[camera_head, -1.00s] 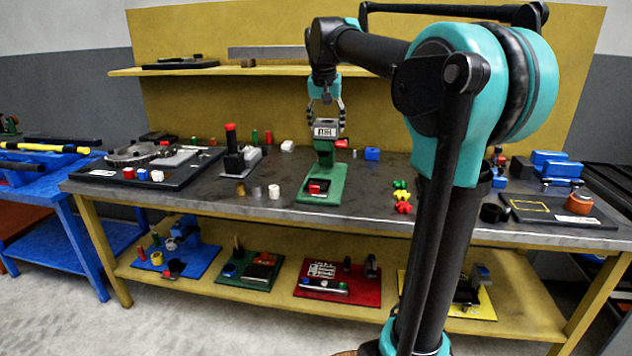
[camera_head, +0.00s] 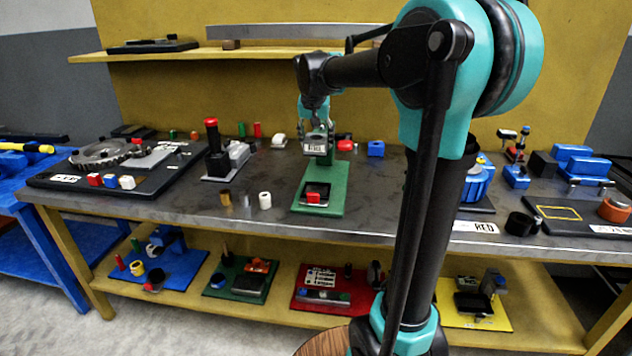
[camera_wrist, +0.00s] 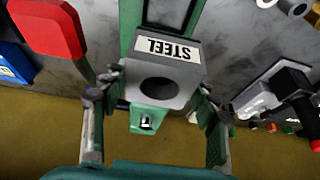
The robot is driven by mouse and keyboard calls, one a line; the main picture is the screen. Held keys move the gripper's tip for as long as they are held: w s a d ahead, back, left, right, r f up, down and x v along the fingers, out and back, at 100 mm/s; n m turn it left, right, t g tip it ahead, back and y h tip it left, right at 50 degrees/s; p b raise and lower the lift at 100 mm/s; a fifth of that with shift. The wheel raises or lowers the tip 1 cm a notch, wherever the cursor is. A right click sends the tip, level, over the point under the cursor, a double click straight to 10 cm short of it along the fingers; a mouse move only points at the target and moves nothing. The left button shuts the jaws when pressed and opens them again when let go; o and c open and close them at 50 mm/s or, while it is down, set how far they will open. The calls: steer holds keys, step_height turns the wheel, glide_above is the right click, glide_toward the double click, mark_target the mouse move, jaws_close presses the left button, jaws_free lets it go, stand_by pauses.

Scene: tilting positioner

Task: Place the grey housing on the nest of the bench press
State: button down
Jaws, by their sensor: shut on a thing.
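My gripper (camera_wrist: 158,105) is shut on the grey housing (camera_wrist: 150,62), a block with a round bore and a STEEL label. The housing also shows in the head view (camera_head: 315,146), held at the green bench press (camera_head: 321,197), in front of its upright. A black part with a red block (camera_head: 315,193) sits on the front of the press base. I cannot make out the nest clearly, nor tell whether the housing touches the press. In the wrist view, green press parts show behind and below the housing.
The red-knobbed device (camera_head: 212,140) stands to the left of the press. A blue block (camera_head: 376,148) and a red knob (camera_head: 345,145) are to its right. Small cylinders (camera_head: 264,200) stand on the bench at the front left. Bare bench top lies right of the press base.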

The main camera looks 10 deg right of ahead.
mark_target(314, 155)
step_height(314, 155, down, 14)
steer(key=shift+f, duration=0.25)
stand_by(0.4)
steer(key=shift+c, duration=2.2)
jaws_free()
steer(key=shift+f, duration=0.1)
steer(key=v, duration=1.2)
steer(key=shift+s, duration=0.1)
steer(key=shift+n+y, duration=0.3)
steer(key=shift+n, duration=0.5)
steer(key=s+d+f, duration=0.1)
steer(key=s+f, duration=0.2)
steer(key=s, duration=0.1)
steer(key=s+d+f, duration=0.1)
steer(key=s+f, duration=0.3)
steer(key=s+d+f, duration=0.2)
steer(key=s+f, duration=0.1)
steer(key=shift+s+f, duration=0.25)
steer(key=shift+s, duration=0.15)
steer(key=s+d+f+n, duration=0.1)
steer(key=s+f+n, duration=0.1)
steer(key=s+f, duration=0.9)
steer(key=s, duration=0.3)
steer(key=shift+s+d+y, duration=0.15)
steer(key=shift+d+y, duration=0.1)
steer(key=shift+y, duration=0.15)
